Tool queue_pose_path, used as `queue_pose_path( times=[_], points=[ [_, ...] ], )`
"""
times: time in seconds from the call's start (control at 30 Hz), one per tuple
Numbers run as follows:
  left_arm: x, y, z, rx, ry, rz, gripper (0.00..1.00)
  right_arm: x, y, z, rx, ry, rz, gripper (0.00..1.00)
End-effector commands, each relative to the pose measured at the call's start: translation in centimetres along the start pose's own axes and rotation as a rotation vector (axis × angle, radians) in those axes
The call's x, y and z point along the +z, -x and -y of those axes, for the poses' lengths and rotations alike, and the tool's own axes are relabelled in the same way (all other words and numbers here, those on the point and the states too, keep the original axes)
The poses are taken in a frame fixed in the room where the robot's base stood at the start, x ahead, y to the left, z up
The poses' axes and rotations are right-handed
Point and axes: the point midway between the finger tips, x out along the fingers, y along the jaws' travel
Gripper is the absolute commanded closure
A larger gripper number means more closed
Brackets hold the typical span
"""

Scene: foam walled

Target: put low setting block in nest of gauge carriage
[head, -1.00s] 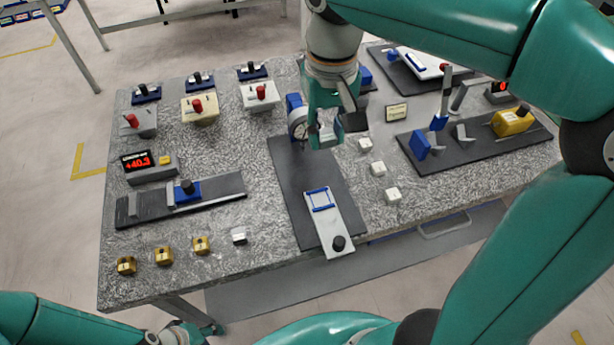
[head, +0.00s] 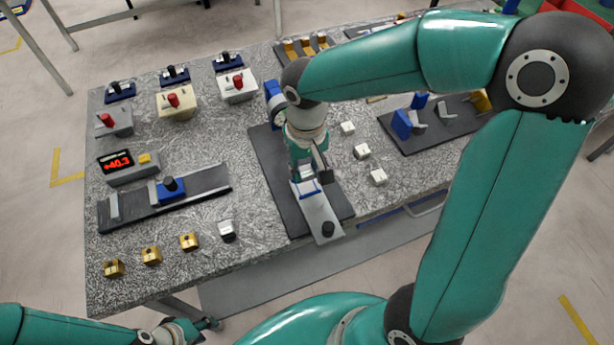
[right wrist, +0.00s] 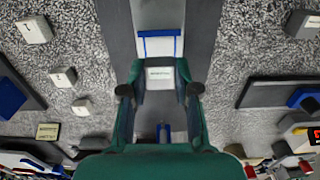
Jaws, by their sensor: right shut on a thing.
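My right gripper (head: 310,178) is low over the gauge carriage (head: 317,213), a pale plate with a dark knob and a blue-edged nest. In the right wrist view, the right gripper (right wrist: 159,94) is shut on a small pale block (right wrist: 160,72) with a label, too small to read. The blue edging of the nest (right wrist: 160,33) shows just above the block in that view. I cannot tell whether the block is above the nest or partly in it. My left gripper (head: 195,328) is at the bottom left, off the table; its fingers are unclear.
Several white blocks (head: 362,151) stand right of the dark base plate (head: 268,160). A slide with a blue carriage (head: 171,188), a red display (head: 117,162) and several brass blocks (head: 151,256) are at the left. The gauge stand (head: 273,92) is behind the gripper.

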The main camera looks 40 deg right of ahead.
Motion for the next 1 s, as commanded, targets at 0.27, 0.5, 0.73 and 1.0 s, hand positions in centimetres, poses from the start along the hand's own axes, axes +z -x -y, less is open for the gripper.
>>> queue_pose_path(
  times=[0.27, 0.5, 0.73, 1.0],
  points=[
    [0.0, -0.1, 0.0, 0.000, 0.000, 0.000, 0.60, 0.1, -3.6, 0.0, 0.000, 0.000, 0.004, 1.00],
    [0.0, -0.1, 0.0, 0.000, 0.000, 0.000, 0.60, 0.0, -3.9, 0.1, 0.000, 0.002, 0.001, 1.00],
    [0.0, -0.3, 0.1, 0.000, 0.000, 0.000, 0.60, 0.0, -4.1, 0.1, 0.000, 0.003, 0.001, 0.58],
    [0.0, -0.3, 0.1, 0.000, 0.000, 0.000, 0.60, 0.0, -4.0, 0.1, 0.000, 0.003, 0.001, 0.44]
  ],
)
